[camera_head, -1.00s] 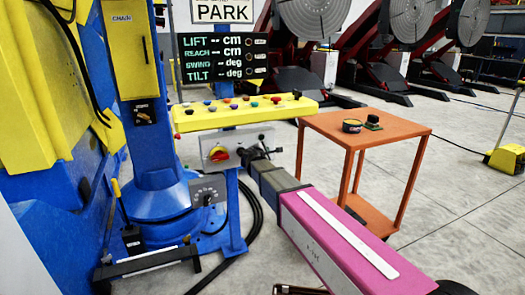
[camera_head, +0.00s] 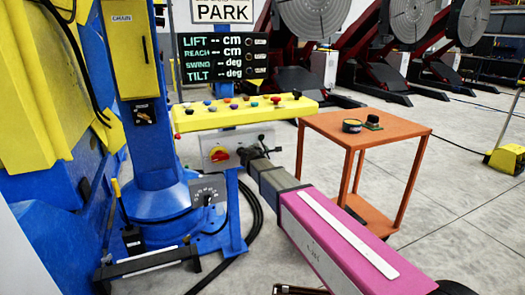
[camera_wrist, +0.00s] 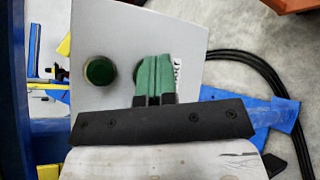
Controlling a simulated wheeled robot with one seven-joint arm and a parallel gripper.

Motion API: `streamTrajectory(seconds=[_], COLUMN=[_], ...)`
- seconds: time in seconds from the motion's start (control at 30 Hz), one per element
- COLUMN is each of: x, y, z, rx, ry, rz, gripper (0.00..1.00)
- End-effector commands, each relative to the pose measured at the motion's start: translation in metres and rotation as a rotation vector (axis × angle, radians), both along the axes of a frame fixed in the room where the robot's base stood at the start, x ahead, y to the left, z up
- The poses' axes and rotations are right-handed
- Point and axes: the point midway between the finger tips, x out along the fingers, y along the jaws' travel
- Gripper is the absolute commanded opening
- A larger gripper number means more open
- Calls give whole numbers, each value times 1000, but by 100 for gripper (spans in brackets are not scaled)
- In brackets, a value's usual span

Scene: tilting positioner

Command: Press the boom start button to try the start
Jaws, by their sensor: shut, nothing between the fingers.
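The wrist view shows a light grey panel (camera_wrist: 120,35) with a round green button (camera_wrist: 99,71) on its left part. Just right of it, the edge of a second dark round part shows, mostly hidden behind my gripper. My gripper (camera_wrist: 153,62) has green finger pads, shut together and empty, pointing at the panel over that hidden part. I cannot tell whether the fingertips touch it. In the head view my gripper (camera_head: 243,155) is at the right side of the grey box (camera_head: 215,140) with a red and yellow knob.
A yellow console (camera_head: 240,115) with several coloured buttons stands above the grey box. A black display (camera_head: 224,57) is behind it. An orange table (camera_head: 365,125) stands to the right, the blue column (camera_head: 150,145) to the left. Black cables (camera_wrist: 250,60) lie on the floor.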

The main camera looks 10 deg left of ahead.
Motion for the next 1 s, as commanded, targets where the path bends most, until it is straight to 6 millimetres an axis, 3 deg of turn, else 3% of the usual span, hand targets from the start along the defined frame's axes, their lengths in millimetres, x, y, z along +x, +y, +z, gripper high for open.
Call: streamTrajectory(seconds=[1.0], x=[-14], y=[-9], z=[0], rx=[0], ry=[0], rz=[0], gripper=[0])
